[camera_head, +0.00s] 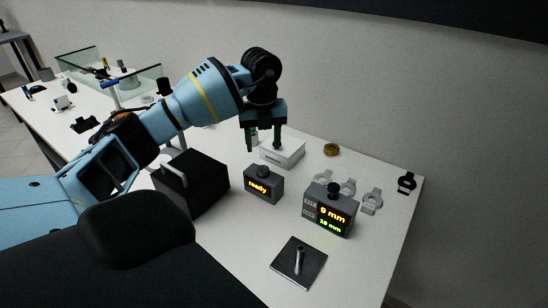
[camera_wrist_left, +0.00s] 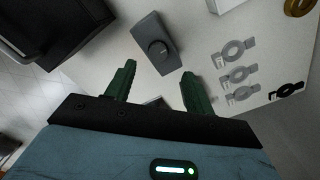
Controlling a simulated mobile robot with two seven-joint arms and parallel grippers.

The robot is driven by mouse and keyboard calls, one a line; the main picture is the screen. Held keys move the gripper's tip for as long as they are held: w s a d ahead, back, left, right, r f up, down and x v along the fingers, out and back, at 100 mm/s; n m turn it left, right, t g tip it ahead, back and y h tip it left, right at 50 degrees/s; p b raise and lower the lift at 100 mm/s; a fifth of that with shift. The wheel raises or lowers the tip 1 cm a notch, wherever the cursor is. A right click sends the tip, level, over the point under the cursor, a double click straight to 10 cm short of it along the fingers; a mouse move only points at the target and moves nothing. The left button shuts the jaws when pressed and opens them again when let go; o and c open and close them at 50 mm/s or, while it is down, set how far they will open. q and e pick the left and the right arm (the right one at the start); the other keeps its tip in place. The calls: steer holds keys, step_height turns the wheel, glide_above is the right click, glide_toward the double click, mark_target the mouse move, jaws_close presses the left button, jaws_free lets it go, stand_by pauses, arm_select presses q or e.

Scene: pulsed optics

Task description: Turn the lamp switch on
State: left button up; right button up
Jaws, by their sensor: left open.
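A small grey box with a lit "ready" display (camera_head: 262,186) and a dark round knob (camera_head: 263,171) on top stands on the white table. It appears to be the lamp switch, though no label says so. In the left wrist view its knob (camera_wrist_left: 158,47) faces the camera. My left gripper (camera_head: 265,147) points down, open and empty, with its green fingers apart. In the head view the fingertips show above the box, against the white block behind. In the left wrist view the fingertips (camera_wrist_left: 158,74) lie just below the box in the picture, apart from the knob. My right gripper is not in view.
A black box (camera_head: 192,184) with a handle stands left of the switch. A grey box showing "9 mm" (camera_head: 330,210) stands to its right. A white block (camera_head: 287,153), several ring mounts (camera_head: 371,201) and a dark plate with a post (camera_head: 298,264) are nearby.

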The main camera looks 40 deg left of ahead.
mark_target(263, 169)
arm_select(q)
steer(key=shift+s+f, duration=0.1)
steer(key=shift+s, duration=0.2)
step_height(263, 169, down, 8)
steer(key=shift+r, duration=0.25)
steer(key=c, duration=1)
steer(key=shift+o, duration=0.2)
